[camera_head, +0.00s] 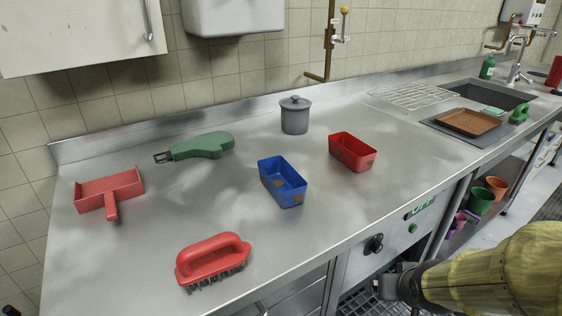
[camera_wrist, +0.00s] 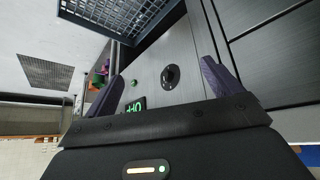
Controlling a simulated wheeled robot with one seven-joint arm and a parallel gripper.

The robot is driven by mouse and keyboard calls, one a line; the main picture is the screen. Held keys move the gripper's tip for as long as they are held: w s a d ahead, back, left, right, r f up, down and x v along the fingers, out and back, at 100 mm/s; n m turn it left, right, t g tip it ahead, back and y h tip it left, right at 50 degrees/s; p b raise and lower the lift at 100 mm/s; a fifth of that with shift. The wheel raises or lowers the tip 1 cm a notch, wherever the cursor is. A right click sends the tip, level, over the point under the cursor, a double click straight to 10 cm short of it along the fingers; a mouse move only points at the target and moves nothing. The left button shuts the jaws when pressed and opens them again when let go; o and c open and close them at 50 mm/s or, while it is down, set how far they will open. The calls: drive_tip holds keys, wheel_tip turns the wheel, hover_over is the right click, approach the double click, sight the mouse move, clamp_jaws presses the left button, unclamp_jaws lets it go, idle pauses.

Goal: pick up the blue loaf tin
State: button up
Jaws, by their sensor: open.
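The blue loaf tin (camera_head: 282,182) stands upright on the steel worktop (camera_head: 240,237), near the middle of the head view. Its open top shows orange-brown patches inside and on its side. My gripper (camera_head: 395,285) is at the lower right of the head view, low in front of the counter's front panel and apart from the tin. In the wrist view my gripper (camera_wrist: 163,90) shows two dark fingers spread wide with nothing between them. The wrist view faces the front panel with a black knob (camera_wrist: 170,76); the tin is not in that view.
A red tin (camera_head: 352,152) stands right of the blue one, and a grey lidded pot (camera_head: 295,115) behind. A red brush (camera_head: 212,260) lies front left, a red scoop (camera_head: 108,192) and green tool (camera_head: 200,147) farther left. A wire rack (camera_head: 410,96) and brown tray (camera_head: 468,122) are right.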

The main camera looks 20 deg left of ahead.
sight(294, 199)
drive_tip(key=w+a+r+n+t+y+p, duration=0.1)
drive_tip(key=a+r+p, duration=0.2)
drive_tip(key=a+r, duration=0.1)
drive_tip(key=w+a+r+n+t+y+p, duration=0.1)
drive_tip(key=a+r+n+y+p, duration=0.1)
drive_tip(key=a+r, duration=0.2)
drive_tip(key=w+a+r+n+t+y+p, duration=0.1)
drive_tip(key=a+r+y+p, duration=0.1)
drive_tip(key=r, duration=0.6)
drive_tip(key=shift+a+r+p, duration=0.15)
drive_tip(key=shift+a+p, duration=0.65)
drive_tip(key=shift+a, duration=0.45)
drive_tip(key=s+a+r+n+y, duration=0.1)
drive_tip(key=a+r+n+y, duration=0.1)
drive_tip(key=a, duration=0.3)
drive_tip(key=shift+a+r+y+p, duration=0.15)
drive_tip(key=shift+r+y+p, duration=0.2)
drive_tip(key=shift+r+y, duration=0.45)
drive_tip(key=p+x, duration=0.9)
drive_tip(key=x, duration=0.3)
